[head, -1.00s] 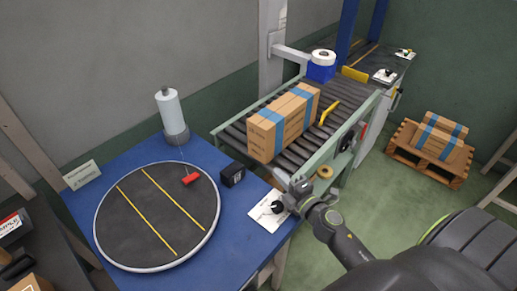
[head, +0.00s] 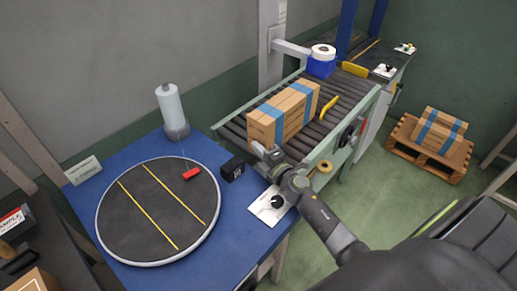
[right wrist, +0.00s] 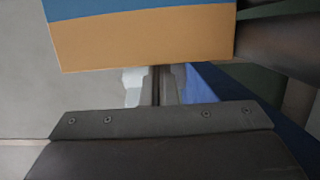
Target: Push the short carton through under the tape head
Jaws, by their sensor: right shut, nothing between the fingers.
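The carton (head: 290,112), brown with blue tape bands, stands on the roller conveyor (head: 235,134). Its orange-brown face with a blue band also fills the top of the right wrist view (right wrist: 150,38). The tape head (head: 321,64), a blue block with a white roll on top, is held on a grey arm beyond the carton, over the conveyor. My right gripper (head: 262,151) is shut and empty at the carton's near end, low down; I cannot tell whether it touches. Its closed fingers show in the right wrist view (right wrist: 156,86). My left gripper is out of view.
A blue table (head: 120,160) with a round dark turntable (head: 140,225) lies left of my right arm. A yellow guide (head: 329,107) stands beside the carton on the right. A pallet (head: 405,144) with cartons sits on the floor at right.

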